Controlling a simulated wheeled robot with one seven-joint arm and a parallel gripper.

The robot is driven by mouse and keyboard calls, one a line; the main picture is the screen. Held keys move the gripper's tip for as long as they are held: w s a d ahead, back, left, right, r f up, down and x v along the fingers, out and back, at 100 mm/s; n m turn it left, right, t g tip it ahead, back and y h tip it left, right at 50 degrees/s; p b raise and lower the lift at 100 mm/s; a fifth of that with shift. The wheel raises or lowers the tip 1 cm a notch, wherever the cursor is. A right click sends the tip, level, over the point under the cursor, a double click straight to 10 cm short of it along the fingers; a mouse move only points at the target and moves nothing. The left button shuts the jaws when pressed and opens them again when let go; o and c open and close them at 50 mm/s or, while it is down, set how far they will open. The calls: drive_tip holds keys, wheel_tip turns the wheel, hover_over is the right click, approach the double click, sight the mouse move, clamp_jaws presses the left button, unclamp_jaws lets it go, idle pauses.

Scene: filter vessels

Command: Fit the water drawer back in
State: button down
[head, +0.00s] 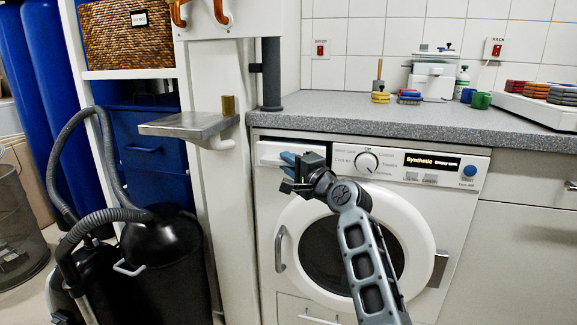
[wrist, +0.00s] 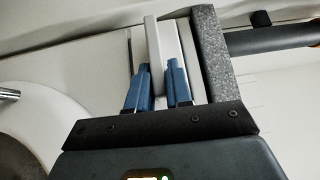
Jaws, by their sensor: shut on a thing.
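The water drawer (head: 270,150) is the white front at the upper left of the white machine (head: 262,205). It sits at its place in the panel, seemingly a little proud of it; how deep it sits I cannot tell. My gripper (head: 287,160) is in front of it, with its blue fingers against the drawer front. In the wrist view my gripper (wrist: 160,74) has a finger on each side of the drawer's pale edge (wrist: 157,42) and is shut on it. The inner part of the drawer is hidden.
The grey worktop (head: 350,112) runs just above the drawer. A dark pipe (head: 271,75) and a metal shelf (head: 187,125) stand to the left. The round door (head: 418,225) is below, behind my arm. A black vacuum cleaner (head: 160,250) stands on the floor at left.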

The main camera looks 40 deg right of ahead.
drive_tip(key=shift+w+d+r+b, duration=0.1)
drive_tip(key=shift+w+d+b, duration=0.45)
drive_tip(key=shift+d, duration=0.25)
drive_tip(key=shift+w+d+b, duration=0.4)
drive_tip(key=shift+w+d, duration=0.15)
drive_tip(key=shift+d, duration=0.2)
drive_tip(key=c, duration=0.9)
unclamp_jaws()
drive_tip(key=shift+c, duration=0.2)
drive_tip(key=shift+f, duration=0.2)
drive_tip(key=shift+s, duration=0.1)
drive_tip(key=s+p, duration=0.2)
drive_tip(key=s, duration=0.5)
drive_tip(key=shift+s+a, duration=0.2)
drive_tip(key=shift+s, duration=0.1)
drive_tip(key=shift+f, duration=0.2)
